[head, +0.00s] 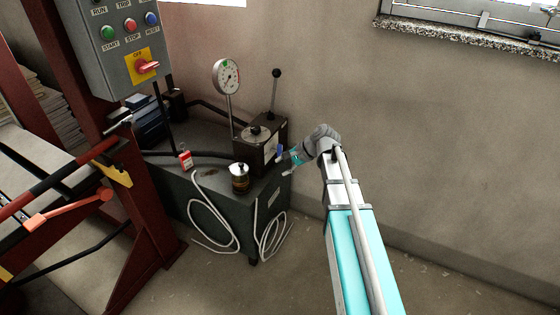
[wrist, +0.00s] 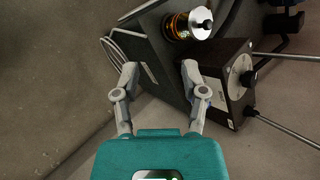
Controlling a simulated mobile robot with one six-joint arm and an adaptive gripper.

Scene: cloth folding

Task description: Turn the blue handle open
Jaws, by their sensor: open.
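The small blue handle (head: 279,152) sits on the right side of a dark box-shaped block (head: 262,155) on top of the grey-green cabinet. In the wrist view only a bit of blue (wrist: 204,91) shows beside the right finger, and the rest seems hidden. My gripper (head: 287,160) is close to the handle, at the right edge of the cabinet. In the wrist view my gripper (wrist: 159,68) has its fingers spread apart with nothing held between them. I cannot tell whether the right finger touches the handle.
A glass jar with a metal lid (head: 239,178), a dial gauge (head: 227,77) and a black-knobbed lever (head: 275,95) stand on the cabinet (head: 225,200). White hoses (head: 215,225) hang in front. A red frame (head: 150,215) and control box (head: 125,45) stand left. Floor to the right is clear.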

